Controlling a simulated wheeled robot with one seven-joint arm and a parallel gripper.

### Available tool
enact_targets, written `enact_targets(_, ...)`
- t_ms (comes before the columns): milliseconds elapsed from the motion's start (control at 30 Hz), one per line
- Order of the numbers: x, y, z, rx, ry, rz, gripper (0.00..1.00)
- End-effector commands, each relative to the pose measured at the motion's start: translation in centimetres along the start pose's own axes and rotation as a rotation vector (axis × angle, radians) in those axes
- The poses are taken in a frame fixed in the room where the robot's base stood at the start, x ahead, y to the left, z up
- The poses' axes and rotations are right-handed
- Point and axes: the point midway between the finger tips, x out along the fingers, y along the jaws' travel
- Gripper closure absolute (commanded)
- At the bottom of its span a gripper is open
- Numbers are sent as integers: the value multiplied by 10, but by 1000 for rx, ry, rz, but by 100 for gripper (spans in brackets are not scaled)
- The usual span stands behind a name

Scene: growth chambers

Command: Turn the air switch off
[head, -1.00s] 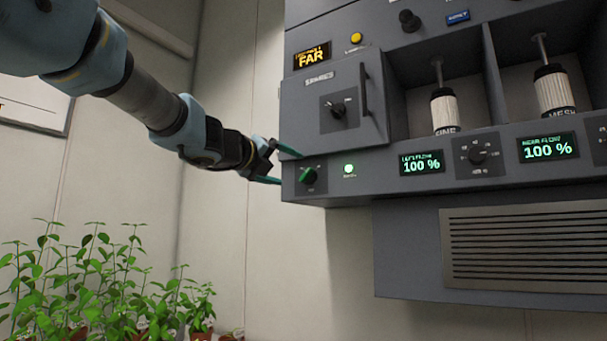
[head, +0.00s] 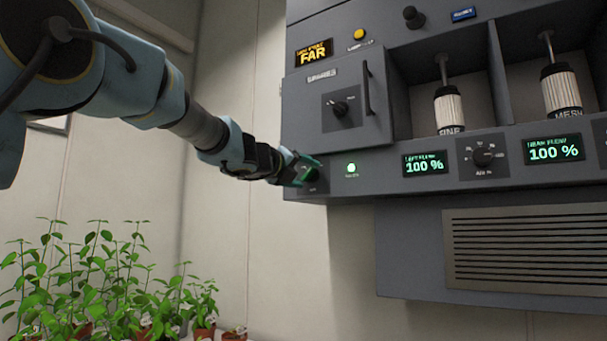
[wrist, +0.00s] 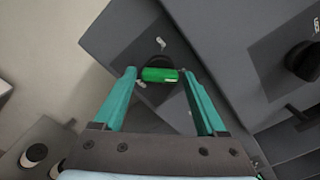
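The air switch, a green knob (wrist: 160,75) on a dark plate, sits at the lower left corner of the grey panel. In the wrist view it lies between the tips of my gripper (wrist: 165,80), whose teal fingers are apart on both sides with a gap to the knob. In the head view my gripper (head: 305,168) is at the knob and largely hides it. A green lamp (head: 351,168) beside the switch is lit.
A cabinet door with a black knob (head: 340,107) and a vertical handle (head: 367,88) is just above my gripper. Displays reading 100 % (head: 425,163) are to the right. Potted plants (head: 100,280) stand below left. Bare wall is left of the panel.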

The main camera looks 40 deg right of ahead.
Motion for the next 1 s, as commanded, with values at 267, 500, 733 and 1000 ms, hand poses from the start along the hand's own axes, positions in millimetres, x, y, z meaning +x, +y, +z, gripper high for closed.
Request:
enact_targets(267,0,0,0,0,0,0,58)
enact_targets(500,0,0,0,0,0,0,85)
enact_targets(733,0,0,0,-3,0,1,98)
enact_targets(1000,0,0,1,-73,0,1,98)
